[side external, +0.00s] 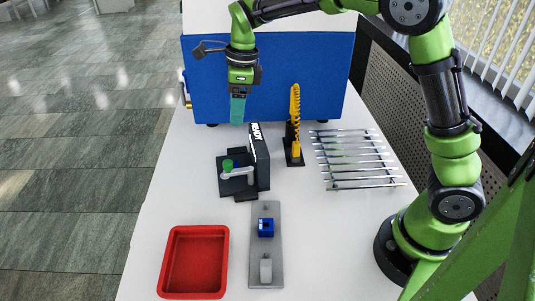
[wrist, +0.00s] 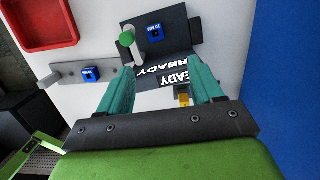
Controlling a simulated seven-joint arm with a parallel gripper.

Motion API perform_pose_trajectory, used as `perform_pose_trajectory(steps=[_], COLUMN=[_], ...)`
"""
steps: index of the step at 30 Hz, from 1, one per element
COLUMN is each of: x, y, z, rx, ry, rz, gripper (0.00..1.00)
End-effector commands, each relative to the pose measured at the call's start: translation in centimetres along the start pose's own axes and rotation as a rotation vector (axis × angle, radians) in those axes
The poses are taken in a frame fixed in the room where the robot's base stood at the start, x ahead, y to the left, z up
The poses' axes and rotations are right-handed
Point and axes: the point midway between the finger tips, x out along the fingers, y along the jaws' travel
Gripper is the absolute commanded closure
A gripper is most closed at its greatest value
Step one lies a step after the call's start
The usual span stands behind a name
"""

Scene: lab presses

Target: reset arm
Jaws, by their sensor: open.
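My gripper (side external: 238,110) hangs raised above the far part of the white table, in front of the blue panel, with its teal fingers pointing down. In the wrist view its two teal fingers (wrist: 165,88) stand apart with nothing held between them. Below and nearer the camera is a black press (side external: 259,158) with a "READY" label and a green-knobbed lever (side external: 228,167). In the wrist view the press (wrist: 165,50) shows a small blue piece (wrist: 155,33) with white lettering on its plate.
A grey plate (side external: 266,210) carries another blue block (side external: 266,227). A red tray (side external: 195,230) looks empty. A yellow coiled item on a stand (side external: 295,115) and a rack of several metal bars (side external: 355,160) stand right of the press. The blue panel (side external: 310,75) closes the back.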

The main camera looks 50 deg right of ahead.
Motion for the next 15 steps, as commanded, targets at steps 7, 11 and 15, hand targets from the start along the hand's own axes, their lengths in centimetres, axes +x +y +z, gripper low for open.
perform_pose_trajectory(steps=[7, 11, 15], x=[0.0, 1.1, 0.2], y=[-0.1, 0.3, 2.5], z=[0.1, -0.6, -2.5], rx=[-0.062, -0.302, -0.712], ry=[-0.002, 0.006, -0.040], rz=[-0.004, -0.003, -0.019], gripper=[0.34, 0.34, 0.34])
